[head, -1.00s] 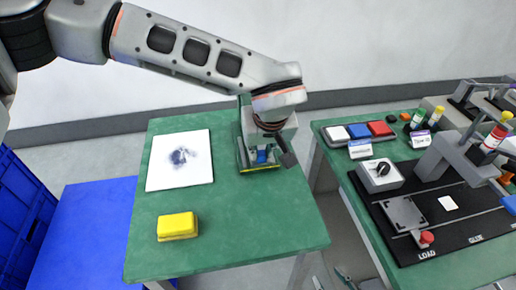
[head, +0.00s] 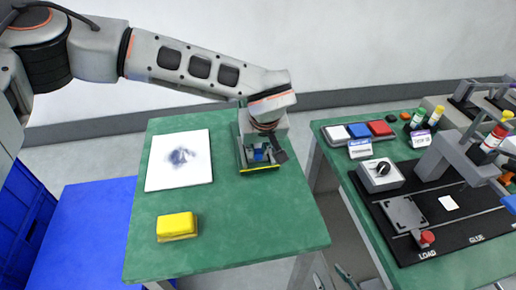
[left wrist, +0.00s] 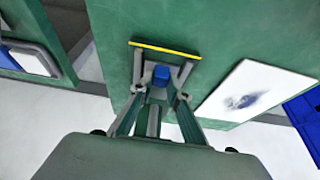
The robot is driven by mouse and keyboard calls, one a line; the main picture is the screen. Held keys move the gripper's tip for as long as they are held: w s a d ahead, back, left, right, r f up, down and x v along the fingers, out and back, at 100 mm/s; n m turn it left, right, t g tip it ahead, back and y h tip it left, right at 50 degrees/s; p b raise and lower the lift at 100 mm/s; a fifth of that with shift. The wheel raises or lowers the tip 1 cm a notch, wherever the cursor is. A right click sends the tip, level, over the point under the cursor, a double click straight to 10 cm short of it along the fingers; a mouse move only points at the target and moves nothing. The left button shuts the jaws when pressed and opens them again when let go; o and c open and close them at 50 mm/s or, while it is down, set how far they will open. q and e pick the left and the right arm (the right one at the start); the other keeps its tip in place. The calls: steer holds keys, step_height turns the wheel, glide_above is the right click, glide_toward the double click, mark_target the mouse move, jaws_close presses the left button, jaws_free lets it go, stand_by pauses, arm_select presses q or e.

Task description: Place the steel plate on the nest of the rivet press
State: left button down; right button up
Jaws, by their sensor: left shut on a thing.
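My left gripper (head: 268,150) is over the far right part of the left green table, inside a grey-sided fixture with a yellow front strip (head: 260,170). In the left wrist view its fingers (left wrist: 160,92) close around a small blue piece (left wrist: 161,74), just behind the yellow strip (left wrist: 165,49). Whether a steel plate is under the blue piece is hidden. On the right bench a grey square plate (head: 404,214) lies flat by the LOAD mark, and a small pale square (head: 448,202) lies beside it. I cannot tell which is the steel plate. My right gripper is out of view.
A white sheet with a dark smudge (head: 180,165) and a yellow block (head: 177,225) lie on the left table (head: 240,230). A gap separates the two tables.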

arm_select(q)
steer(key=c, duration=1.9)
jaws_free()
steer(key=shift+f, duration=0.1)
steer(key=shift+r, duration=0.35)
steer(key=p+v, duration=0.1)
steer(key=v, duration=1)
steer(key=shift+s+d+r, duration=0.1)
steer(key=shift+r, duration=0.2)
